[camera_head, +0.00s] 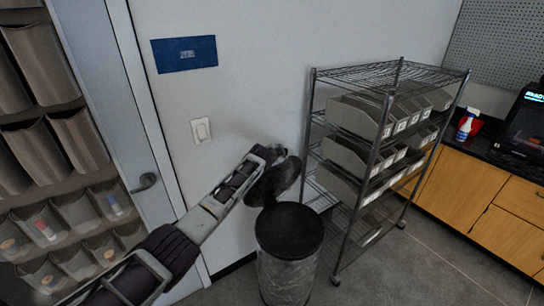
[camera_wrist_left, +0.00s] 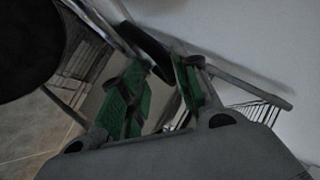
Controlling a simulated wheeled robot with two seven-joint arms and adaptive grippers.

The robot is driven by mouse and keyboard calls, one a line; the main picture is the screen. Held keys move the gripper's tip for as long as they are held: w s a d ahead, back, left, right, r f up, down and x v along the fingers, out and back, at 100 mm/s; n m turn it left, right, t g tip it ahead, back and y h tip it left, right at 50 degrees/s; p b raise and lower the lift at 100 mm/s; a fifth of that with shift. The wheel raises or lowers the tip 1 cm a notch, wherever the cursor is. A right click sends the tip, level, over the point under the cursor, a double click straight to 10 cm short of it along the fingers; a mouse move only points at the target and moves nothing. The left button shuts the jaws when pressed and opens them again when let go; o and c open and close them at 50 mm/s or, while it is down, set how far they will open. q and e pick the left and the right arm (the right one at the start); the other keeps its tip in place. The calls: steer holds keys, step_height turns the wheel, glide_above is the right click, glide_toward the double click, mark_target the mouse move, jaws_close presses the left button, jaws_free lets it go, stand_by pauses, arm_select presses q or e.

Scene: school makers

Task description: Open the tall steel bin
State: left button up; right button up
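The tall steel bin (camera_head: 287,275) stands upright on the floor left of the wire shelf, with a dark round top (camera_head: 289,232). A dark round lid (camera_head: 284,181) is tilted up above the bin's back left rim, so the bin looks open. My left gripper (camera_head: 271,153) is at the upper edge of this lid, partly overlapping it; contact is unclear. In the left wrist view the green-padded fingers of this gripper (camera_wrist_left: 160,80) are apart with a gap between them. A dark round shape there at the upper left is probably part of the bin. My right gripper is not in view.
A wire shelf (camera_head: 372,150) with grey bins stands close to the bin's right. A wall with a light switch (camera_head: 201,130) is behind, and a door (camera_head: 125,110) is on the left. Wooden cabinets (camera_head: 480,195) stand at the right. Floor is free in front of the shelf.

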arm_select(q)
steer(key=v, duration=1.1)
stand_by(1.0)
steer(key=shift+s, duration=0.1)
stand_by(0.4)
